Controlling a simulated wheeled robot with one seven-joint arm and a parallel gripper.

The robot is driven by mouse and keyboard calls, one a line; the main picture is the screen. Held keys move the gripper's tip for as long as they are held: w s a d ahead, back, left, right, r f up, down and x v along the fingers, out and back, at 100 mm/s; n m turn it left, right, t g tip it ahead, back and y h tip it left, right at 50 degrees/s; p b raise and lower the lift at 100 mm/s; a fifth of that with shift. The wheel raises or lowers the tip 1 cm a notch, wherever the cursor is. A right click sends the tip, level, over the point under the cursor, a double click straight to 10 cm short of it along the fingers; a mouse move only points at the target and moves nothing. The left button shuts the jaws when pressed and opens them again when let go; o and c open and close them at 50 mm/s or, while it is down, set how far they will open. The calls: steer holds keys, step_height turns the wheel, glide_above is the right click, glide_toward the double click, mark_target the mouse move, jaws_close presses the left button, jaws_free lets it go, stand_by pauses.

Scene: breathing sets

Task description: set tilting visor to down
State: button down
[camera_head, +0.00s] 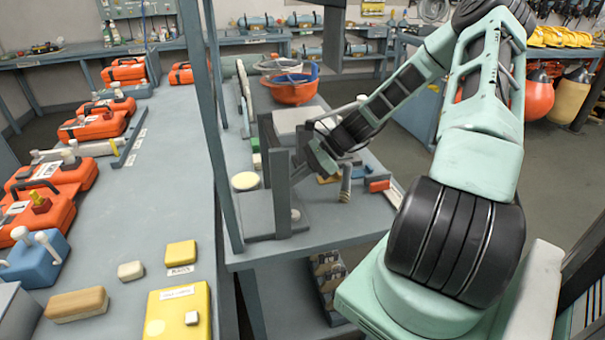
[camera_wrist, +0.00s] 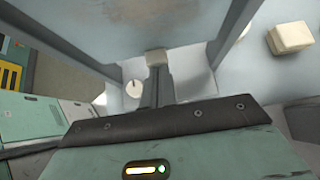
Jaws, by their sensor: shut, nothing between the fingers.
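A grey stand with upright posts (camera_head: 279,187) rises from a flat base on the middle bench in the head view. A pale flat plate (camera_head: 297,120) shows behind the posts; I cannot tell whether it is the tilting visor. My gripper (camera_head: 304,172) is low beside the posts, on their right. In the wrist view my gripper (camera_wrist: 159,86) is shut and empty, with its fingers close to a wide grey panel (camera_wrist: 150,22) that may be the visor. A small round white knob (camera_wrist: 132,89) is left of the fingers. Contact with the panel cannot be told.
A pale round disc (camera_head: 245,181) lies left of the stand. An orange bowl-like object (camera_head: 291,90) is farther back. A tall grey post (camera_head: 212,110) stands at the bench's left edge. The left bench (camera_head: 165,215) holds orange cases and yellow blocks. A cream block (camera_wrist: 290,38) shows in the wrist view.

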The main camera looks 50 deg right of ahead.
steer(key=shift+a+r, duration=0.1)
steer(key=b+v, duration=0.1)
steer(key=v, duration=1.6)
steer(key=shift+d+r, duration=0.15)
steer(key=shift+d, duration=0.1)
